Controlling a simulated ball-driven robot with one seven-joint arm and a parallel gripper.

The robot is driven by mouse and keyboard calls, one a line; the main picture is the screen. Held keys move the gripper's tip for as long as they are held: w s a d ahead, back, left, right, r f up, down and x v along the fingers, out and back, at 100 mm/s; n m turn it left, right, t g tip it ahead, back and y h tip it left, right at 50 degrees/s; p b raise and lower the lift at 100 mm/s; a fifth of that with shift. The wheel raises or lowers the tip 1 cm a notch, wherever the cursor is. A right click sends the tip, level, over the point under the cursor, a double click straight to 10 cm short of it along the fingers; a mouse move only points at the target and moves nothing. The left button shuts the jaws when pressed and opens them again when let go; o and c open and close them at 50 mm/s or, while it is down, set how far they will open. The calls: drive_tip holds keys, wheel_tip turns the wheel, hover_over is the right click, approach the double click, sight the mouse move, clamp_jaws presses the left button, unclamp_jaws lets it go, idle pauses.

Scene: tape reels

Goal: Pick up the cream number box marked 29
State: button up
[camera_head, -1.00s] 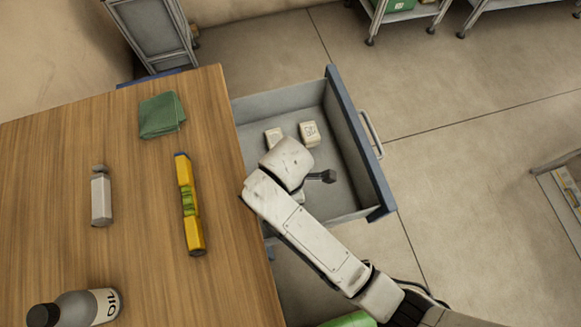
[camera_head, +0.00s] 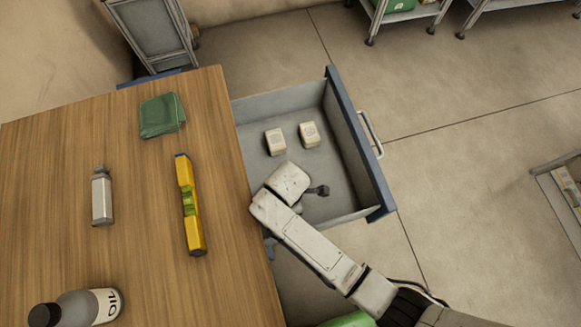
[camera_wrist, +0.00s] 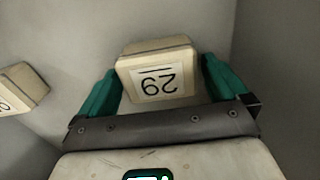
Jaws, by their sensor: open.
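The cream number box marked 29 (camera_wrist: 157,72) shows in the wrist view, its label upside down. My gripper (camera_wrist: 160,68) is open, with one green finger on each side of the box. Whether the fingers touch it I cannot tell. In the head view my wrist (camera_head: 288,182) is over the near part of the open drawer (camera_head: 348,150) and hides what lies below it. Two cream boxes show farther back in the drawer, a left one (camera_head: 275,141) and a right one (camera_head: 309,134); their marks are too small to read there.
Another cream box (camera_wrist: 24,87) is at the left edge of the wrist view, its label cut off. Grey drawer walls stand close around my gripper. The wooden table (camera_head: 140,240) holds a green cloth (camera_head: 161,115), a yellow level (camera_head: 189,205), a grey-white bottle (camera_head: 102,195) and an oil bottle (camera_head: 85,306).

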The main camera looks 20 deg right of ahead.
drive_tip(key=shift+c, duration=0.4)
drive_tip(key=c, duration=0.9)
drive_tip(key=shift+r, duration=0.2)
